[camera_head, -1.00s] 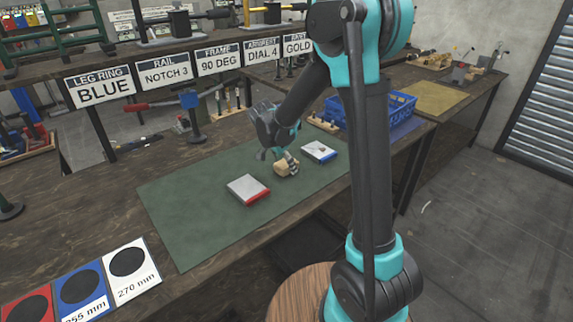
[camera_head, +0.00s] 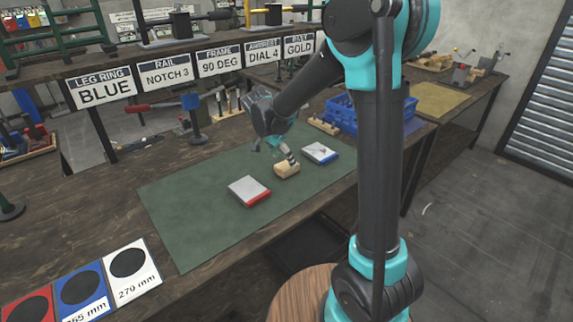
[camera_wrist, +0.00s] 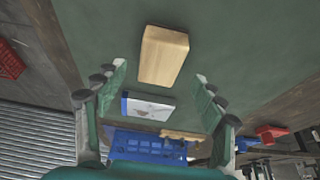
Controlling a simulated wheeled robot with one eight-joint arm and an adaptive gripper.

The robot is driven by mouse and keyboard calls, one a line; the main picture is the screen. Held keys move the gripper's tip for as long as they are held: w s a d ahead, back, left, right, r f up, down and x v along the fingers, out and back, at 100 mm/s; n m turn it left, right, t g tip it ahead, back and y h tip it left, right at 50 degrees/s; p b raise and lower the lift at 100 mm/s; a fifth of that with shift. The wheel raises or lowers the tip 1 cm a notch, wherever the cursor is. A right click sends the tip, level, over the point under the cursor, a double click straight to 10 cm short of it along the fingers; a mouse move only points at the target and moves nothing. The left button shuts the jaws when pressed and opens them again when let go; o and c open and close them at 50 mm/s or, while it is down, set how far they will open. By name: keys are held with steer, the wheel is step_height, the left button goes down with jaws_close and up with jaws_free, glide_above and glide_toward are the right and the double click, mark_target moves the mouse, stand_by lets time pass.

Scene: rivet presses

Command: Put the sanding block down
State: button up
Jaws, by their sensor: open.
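The sanding block (camera_head: 287,169) is a light wooden block lying on the green mat (camera_head: 200,224) in the head view. It sits between a red-edged box and a blue-edged box. In the wrist view the block (camera_wrist: 163,55) lies beyond my fingertips, apart from both fingers. My gripper (camera_head: 280,151) is open and empty just above and behind the block; its two spread fingers also show in the wrist view (camera_wrist: 160,78). One finger overlaps part of the block's top in the head view.
The red-edged box (camera_head: 247,190) and the blue-edged box (camera_head: 320,152) flank the block closely. A blue crate (camera_head: 345,116) stands at the mat's back right. Signs (camera_head: 160,77) line the bench's rear. The mat's left and front are clear.

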steer(key=v, duration=0.7)
steer(key=s+d+f+n, duration=0.1)
steer(key=s+d, duration=0.2)
steer(key=s+d+f+n+y, duration=0.1)
steer(key=s+d+f+n, duration=0.1)
steer(key=d, duration=0.2)
steer(key=s+d+f+n, duration=0.1)
steer(key=s+d, duration=0.2)
steer(key=d, duration=0.1)
steer(key=shift+s+f+y, duration=0.3)
steer(key=shift+s+y, duration=0.05)
steer(key=shift+y, duration=0.05)
steer(key=s+d+f+n+y, duration=0.1)
steer(key=s+d+f+n, duration=0.2)
steer(key=s, duration=0.3)
steer(key=s+d+f+n+t, duration=0.1)
steer(key=s+d+f+n, duration=0.2)
steer(key=s, duration=0.4)
steer(key=shift+f+n+y, duration=0.3)
steer(key=shift+f+y, duration=0.1)
steer(key=shift+f, duration=0.25)
steer(key=shift+o, duration=0.2)
steer(key=shift+w, duration=0.1)
